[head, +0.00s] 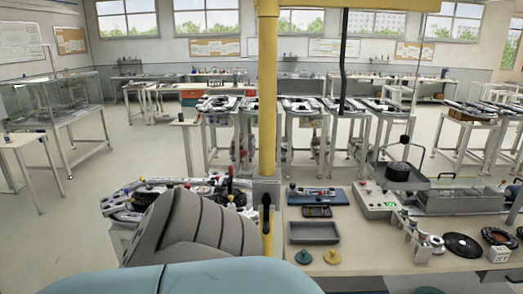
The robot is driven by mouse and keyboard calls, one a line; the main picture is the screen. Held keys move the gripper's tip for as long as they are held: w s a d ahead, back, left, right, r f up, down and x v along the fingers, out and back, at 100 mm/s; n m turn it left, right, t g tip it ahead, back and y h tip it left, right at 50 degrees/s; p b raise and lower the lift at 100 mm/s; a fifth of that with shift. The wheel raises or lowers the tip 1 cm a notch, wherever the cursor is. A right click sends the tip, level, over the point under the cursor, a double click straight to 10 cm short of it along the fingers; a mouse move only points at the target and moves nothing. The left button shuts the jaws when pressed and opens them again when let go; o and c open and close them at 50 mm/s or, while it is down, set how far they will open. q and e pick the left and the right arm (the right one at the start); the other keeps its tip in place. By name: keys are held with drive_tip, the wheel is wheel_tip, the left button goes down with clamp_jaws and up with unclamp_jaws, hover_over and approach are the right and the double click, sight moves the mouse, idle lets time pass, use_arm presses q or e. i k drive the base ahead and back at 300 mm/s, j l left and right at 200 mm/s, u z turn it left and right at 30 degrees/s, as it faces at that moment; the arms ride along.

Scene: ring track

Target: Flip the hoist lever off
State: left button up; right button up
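A yellow hoist post (268,100) stands upright in the middle of the head view. Near the table's left end a grey plate or box (260,187) sits on the post. Below it a small dark slot or lever-like part (266,204) shows on the yellow. I cannot tell for sure that this is the hoist lever, nor which way it is set. A yellow beam (380,4) runs right from the post's top, and a black strap or bar (343,60) hangs from it. Large grey and light blue forms fill the lower left. Neither of my grippers can be made out.
A beige worktable (380,255) lies to the right of the post. It holds a grey tray (314,232), a control box with a green light (376,199), a black disc (462,245) and small knobs. A cluttered bench (150,185) stands left. Open floor (110,150) lies beyond.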

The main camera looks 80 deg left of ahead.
sight(244, 153)
drive_tip(key=u, duration=0.45)
drive_tip(key=l+u, duration=0.1)
drive_tip(key=u, duration=0.3)
drive_tip(key=k+u, duration=0.1)
drive_tip(key=u, duration=1.2)
drive_tip(key=k+u, duration=0.1)
drive_tip(key=u, duration=0.35)
